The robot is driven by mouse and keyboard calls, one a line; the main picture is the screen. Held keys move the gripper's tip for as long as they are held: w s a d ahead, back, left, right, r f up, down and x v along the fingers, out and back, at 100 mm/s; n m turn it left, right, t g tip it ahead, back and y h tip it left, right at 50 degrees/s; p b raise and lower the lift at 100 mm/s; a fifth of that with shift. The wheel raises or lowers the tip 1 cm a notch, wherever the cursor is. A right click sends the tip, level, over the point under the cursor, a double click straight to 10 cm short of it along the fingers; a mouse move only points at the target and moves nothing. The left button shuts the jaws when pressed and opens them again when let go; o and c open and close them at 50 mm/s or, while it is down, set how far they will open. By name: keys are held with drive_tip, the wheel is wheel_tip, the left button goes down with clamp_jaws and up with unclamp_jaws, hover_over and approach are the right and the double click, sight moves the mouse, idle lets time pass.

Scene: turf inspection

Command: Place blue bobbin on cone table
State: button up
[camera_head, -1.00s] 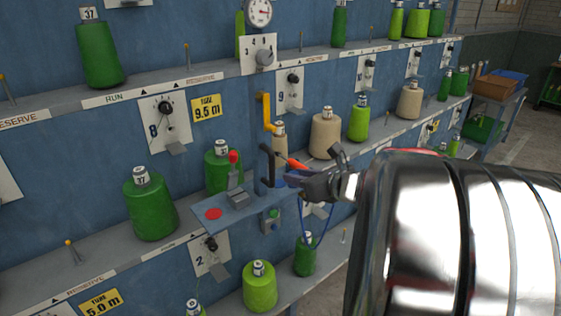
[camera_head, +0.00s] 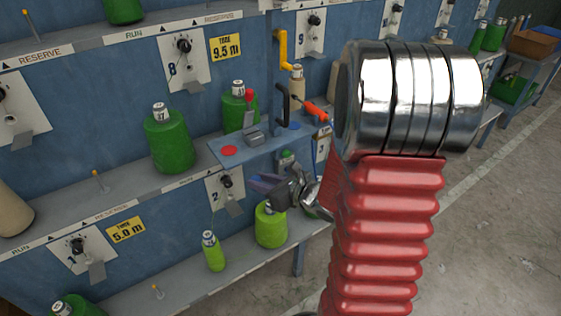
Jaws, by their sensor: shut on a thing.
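My gripper (camera_head: 270,188) is in the middle of the view, low in front of the small blue table. It is shut on a small dark bluish thing (camera_head: 262,182), probably the blue bobbin; the jaws hide much of it. A small blue table (camera_head: 262,143) juts from the blue wall, with a red disc (camera_head: 229,151) at its left and a blue disc (camera_head: 294,125) at its right. I cannot tell for sure that this is the cone table. The gripper is just below its front edge in the picture.
A black handle (camera_head: 283,105), a red-knobbed lever (camera_head: 249,97) and an orange-red tool (camera_head: 314,111) are at the table. Green cones (camera_head: 170,140) stand on the shelf to its left. A lime cone (camera_head: 270,225) stands below the gripper. Floor at the right is clear.

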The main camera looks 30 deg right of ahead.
drive_tip(key=w+a+f+n+g+y, duration=0.1)
drive_tip(key=a+f+n+y, duration=0.1)
drive_tip(key=a+f, duration=1.1)
wheel_tip(320, 180, down, 2)
drive_tip(key=shift+w+a+f+n, duration=0.25)
drive_tip(key=shift+w+a+n, duration=0.05)
drive_tip(key=shift+n, duration=0.1)
drive_tip(key=shift+s, duration=0.1)
